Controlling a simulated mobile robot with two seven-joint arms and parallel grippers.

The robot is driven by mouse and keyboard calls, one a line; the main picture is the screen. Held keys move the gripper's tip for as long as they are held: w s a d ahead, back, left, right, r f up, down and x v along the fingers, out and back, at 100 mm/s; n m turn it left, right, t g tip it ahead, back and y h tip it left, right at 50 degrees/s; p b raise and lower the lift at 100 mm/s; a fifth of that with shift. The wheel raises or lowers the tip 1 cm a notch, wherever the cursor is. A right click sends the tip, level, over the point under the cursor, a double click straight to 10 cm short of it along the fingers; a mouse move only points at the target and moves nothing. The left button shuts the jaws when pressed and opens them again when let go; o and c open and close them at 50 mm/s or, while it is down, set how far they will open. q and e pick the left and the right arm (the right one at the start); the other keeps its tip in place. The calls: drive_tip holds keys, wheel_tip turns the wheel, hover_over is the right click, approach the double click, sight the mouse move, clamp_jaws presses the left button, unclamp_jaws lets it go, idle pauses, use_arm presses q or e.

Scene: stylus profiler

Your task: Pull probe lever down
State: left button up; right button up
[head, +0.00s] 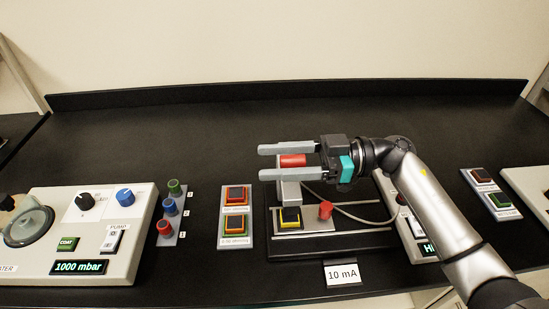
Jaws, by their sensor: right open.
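The profiler (263,246) is a dark base with a grey stage and a grey upright head (291,195). The probe lever appears to be the red horizontal bar (292,160) at the top of the head. My right gripper (263,162) points left, with its two grey fingers apart. In the head view the red bar shows between the fingers, with a gap to each; whether it is at the same depth I cannot tell. Its right end is close to or hidden by the gripper's palm. My left gripper is not in view.
A black-and-yellow sample (290,217) and a red knob (325,210) are on the stage. A cable loops right. The back bench is clear.

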drive_tip(key=shift+a, duration=0.15)
drive_tip(key=shift+c, duration=0.2)
clamp_jaws()
idle(1.2)
